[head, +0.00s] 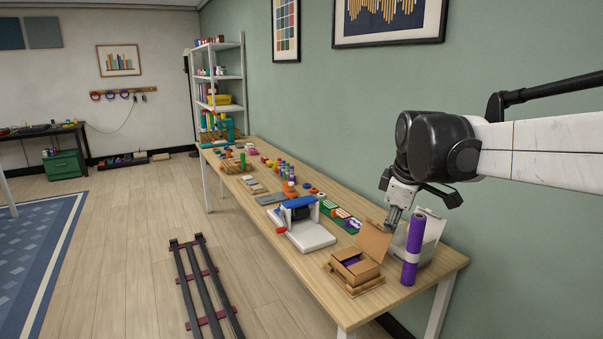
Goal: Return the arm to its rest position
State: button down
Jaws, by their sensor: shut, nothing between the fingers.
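My gripper (392,220) hangs from the end of my arm at the right of the head view, fingers pointing down. It is shut and empty. It is above the near end of the long wooden table (318,283), close behind the raised lid of an open cardboard box (373,242). A white container (427,235) stands just right of the fingers, and a purple roll (413,250) stands upright in front of it. I cannot tell whether the fingertips touch the lid or the container.
A white and blue machine (303,233) stands mid-table, with several small coloured items farther back. A white shelf unit (218,85) stands beyond the table. Dark rails (205,285) lie on the floor at left. The green wall (320,110) runs close behind the table.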

jog(key=s+f+m+t, duration=0.1)
jog(key=s+f+m, duration=0.2)
jog(key=s, duration=0.5)
jog(key=s+f+m+t, duration=0.1)
jog(key=s+f+m, duration=0.1)
jog(key=s+m, duration=0.3)
jog(key=s+f+m+t, duration=0.1)
jog(key=s+f+m, duration=0.2)
jog(key=s, duration=0.9)
jog(key=shift+f+m, duration=0.3)
jog(key=shift+m, duration=0.2)
jog(key=shift+s, duration=0.1)
